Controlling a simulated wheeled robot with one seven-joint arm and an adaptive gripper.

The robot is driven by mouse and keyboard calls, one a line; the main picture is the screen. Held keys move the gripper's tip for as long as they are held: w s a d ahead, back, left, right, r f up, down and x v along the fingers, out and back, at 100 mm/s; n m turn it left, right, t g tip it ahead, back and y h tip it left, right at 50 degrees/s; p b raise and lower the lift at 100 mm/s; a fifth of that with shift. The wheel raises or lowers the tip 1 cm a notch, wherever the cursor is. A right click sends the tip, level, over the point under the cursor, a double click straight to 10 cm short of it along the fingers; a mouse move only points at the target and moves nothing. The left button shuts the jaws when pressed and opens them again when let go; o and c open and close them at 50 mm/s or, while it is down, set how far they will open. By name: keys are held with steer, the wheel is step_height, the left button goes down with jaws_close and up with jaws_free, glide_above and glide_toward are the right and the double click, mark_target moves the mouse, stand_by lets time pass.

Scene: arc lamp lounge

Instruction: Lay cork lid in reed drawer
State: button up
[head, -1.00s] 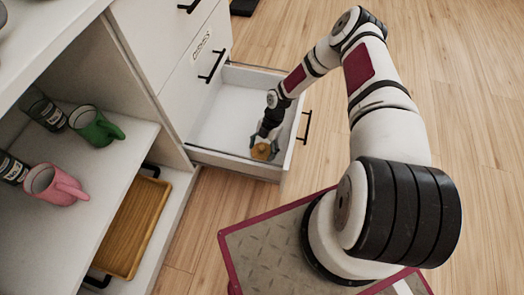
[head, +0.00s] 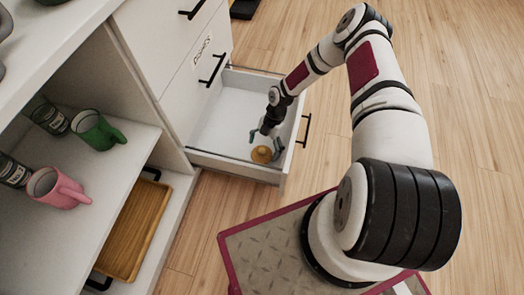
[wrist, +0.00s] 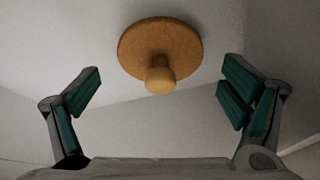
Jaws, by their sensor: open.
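The cork lid (head: 262,154) is a round tan disc with a knob, lying in the open white drawer (head: 222,115) near its front right corner. In the wrist view the cork lid (wrist: 160,52) lies with its knob toward me. My gripper (head: 267,134) is inside the drawer space, just beyond the lid in the head view. In the wrist view my gripper (wrist: 160,92) is open, its green-padded fingers spread wide on both sides and apart from the lid. Nothing is between the fingertips.
A label (head: 203,49) is on the closed drawer above. Left are shelves with a green mug (head: 96,131), a pink mug (head: 57,188), dark jars (head: 48,117) and a wooden tray (head: 136,228). The rest of the open drawer's floor is bare.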

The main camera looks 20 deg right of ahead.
steer(key=p+v, duration=0.3)
steer(key=v, duration=0.6)
steer(key=shift+r, duration=0.35)
steer(key=shift+d, duration=0.1)
